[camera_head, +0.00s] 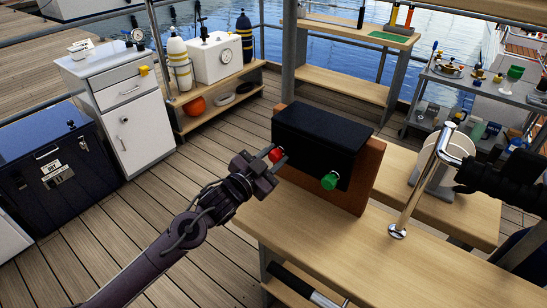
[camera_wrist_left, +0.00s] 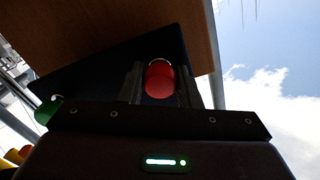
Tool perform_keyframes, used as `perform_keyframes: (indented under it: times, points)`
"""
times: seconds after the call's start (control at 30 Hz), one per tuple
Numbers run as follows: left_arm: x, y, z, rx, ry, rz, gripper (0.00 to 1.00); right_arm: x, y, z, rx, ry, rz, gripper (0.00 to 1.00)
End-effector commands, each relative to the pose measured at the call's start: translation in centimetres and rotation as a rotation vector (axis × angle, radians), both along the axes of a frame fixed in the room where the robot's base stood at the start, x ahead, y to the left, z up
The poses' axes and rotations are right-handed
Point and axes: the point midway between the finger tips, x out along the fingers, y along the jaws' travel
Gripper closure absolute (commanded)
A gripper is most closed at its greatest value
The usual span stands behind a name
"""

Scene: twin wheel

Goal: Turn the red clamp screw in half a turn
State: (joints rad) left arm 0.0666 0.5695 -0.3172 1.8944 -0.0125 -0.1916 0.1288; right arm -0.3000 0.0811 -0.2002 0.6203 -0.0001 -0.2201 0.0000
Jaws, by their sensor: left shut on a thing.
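The red clamp screw (camera_head: 275,154) is a round red knob on the left part of the front of a black box (camera_head: 322,128). My left gripper (camera_head: 279,161) reaches it from the lower left and is shut on it. In the left wrist view the red knob (camera_wrist_left: 159,79) sits between the two fingers (camera_wrist_left: 160,88), one on each side. A green knob (camera_head: 329,181) sits to the right on the same box, apart from the gripper; it also shows at the left in the wrist view (camera_wrist_left: 47,110).
The box is mounted on a brown wooden board (camera_head: 368,176) at a wooden bench (camera_head: 310,222). A white cabinet (camera_head: 120,115) stands at left; deck floor lies between.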

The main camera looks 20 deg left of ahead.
Motion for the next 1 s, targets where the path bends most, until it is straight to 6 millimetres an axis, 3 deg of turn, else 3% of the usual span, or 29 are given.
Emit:
perform_keyframes:
  times: [1.0]
  points:
    - [0.0, 0.0, -0.3, 0.910, -0.329, -0.002, 0.92, 0.0, 0.0, -3.8, 0.000, 0.000, -0.001, 0.64]
